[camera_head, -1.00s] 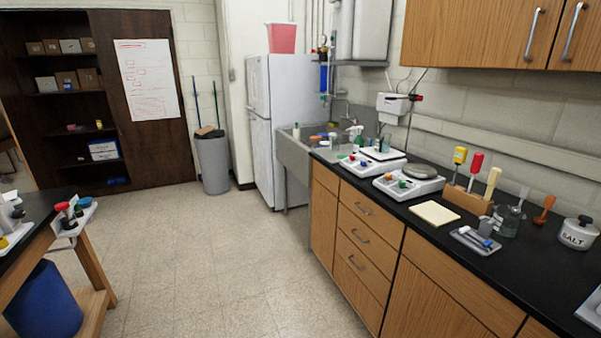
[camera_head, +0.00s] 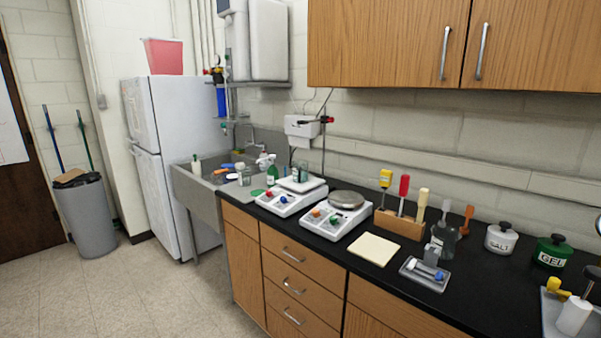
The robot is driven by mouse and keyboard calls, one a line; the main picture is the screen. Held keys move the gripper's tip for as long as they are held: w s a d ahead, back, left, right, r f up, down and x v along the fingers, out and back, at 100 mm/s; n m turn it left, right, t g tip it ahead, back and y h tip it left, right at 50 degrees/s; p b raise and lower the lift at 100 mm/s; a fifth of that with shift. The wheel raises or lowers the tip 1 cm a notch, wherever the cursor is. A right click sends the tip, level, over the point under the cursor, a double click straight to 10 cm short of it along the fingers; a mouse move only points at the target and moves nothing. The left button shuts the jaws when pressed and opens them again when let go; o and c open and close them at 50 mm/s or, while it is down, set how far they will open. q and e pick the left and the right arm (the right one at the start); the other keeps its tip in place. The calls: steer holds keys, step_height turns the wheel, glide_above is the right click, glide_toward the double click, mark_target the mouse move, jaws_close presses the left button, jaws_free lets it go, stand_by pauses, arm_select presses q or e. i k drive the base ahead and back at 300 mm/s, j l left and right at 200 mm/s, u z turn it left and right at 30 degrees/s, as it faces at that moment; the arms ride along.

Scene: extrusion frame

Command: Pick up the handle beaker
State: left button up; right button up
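A clear glass beaker (camera_head: 443,240) stands on the black countertop (camera_head: 490,268) at the right, with a grey-handled tool upright in or behind it. Whether this beaker has a handle of its own is too small to tell. More small glass vessels (camera_head: 299,173) stand at the counter's far end by the sink; I cannot make out a handle on them. Neither of my grippers is in view.
A grey tray (camera_head: 424,284) with small items lies in front of the beaker. A wooden block (camera_head: 399,224) with coloured-handled tools, two white scales (camera_head: 336,217), a paper pad (camera_head: 374,249), a SALT jar (camera_head: 501,239) and a GEL jar (camera_head: 553,252) crowd the counter. The floor (camera_head: 130,295) is clear.

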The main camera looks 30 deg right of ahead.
mark_target(299, 167)
steer(key=i+j+z, duration=0.1)
steer(key=i+z, duration=0.2)
steer(key=i, duration=0.2)
steer(key=i+j+z, duration=0.25)
steer(key=i, duration=0.2)
